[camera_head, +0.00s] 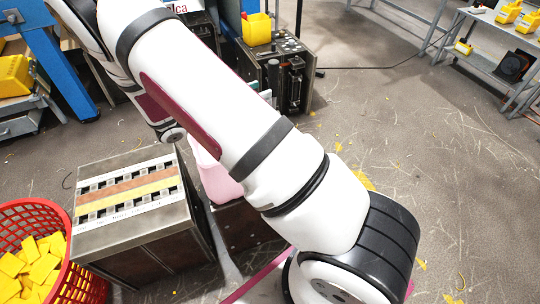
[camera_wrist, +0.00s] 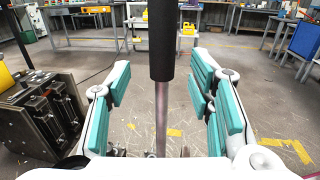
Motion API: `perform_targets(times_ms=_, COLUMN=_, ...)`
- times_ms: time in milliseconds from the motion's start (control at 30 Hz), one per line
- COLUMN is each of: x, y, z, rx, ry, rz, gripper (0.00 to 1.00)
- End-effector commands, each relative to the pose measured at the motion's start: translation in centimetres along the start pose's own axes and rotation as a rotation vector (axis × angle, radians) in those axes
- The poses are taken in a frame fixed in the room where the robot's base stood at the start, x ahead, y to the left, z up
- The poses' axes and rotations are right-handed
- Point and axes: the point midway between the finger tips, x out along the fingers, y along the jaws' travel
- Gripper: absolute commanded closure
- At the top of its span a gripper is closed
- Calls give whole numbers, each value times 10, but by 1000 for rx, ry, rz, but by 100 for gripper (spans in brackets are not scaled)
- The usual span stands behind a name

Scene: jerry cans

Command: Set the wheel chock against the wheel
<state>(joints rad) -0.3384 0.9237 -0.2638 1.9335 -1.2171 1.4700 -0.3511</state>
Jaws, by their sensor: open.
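My gripper (camera_wrist: 158,92) is open in the wrist view, its teal pads wide apart on both sides. An upright rod with a black sleeve (camera_wrist: 163,40) stands between the pads in that view; I see no contact with them. In the head view my white arm crosses the middle and hides much of the floor behind it. I cannot pick out the wheel chock or the wheel it belongs against in either view.
A metal-sided box (camera_head: 135,225) stands at lower left beside a red basket (camera_head: 85,285) of yellow pieces. A machine box (camera_head: 290,85) with a yellow container (camera_head: 257,28) stands behind my arm. Benches (camera_head: 480,60) line the upper right. The floor at right is open.

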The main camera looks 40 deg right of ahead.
Motion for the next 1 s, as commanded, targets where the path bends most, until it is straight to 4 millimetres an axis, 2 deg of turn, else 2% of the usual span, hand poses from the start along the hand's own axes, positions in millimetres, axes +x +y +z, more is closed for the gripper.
perform_targets(times_ms=233, x=14, y=-1, z=2, rx=1, ry=-1, rz=-2, gripper=52)
perform_targets(times_ms=533, x=53, y=-3, z=4, rx=0, ry=0, rz=-1, gripper=52)
perform_targets(times_ms=767, x=56, y=-2, z=4, rx=1, ry=1, rz=1, gripper=52)
perform_targets(times_ms=867, x=56, y=-2, z=4, rx=1, ry=0, rz=0, gripper=70)
perform_targets(times_ms=1000, x=56, y=-2, z=4, rx=1, ry=0, rz=0, gripper=100)
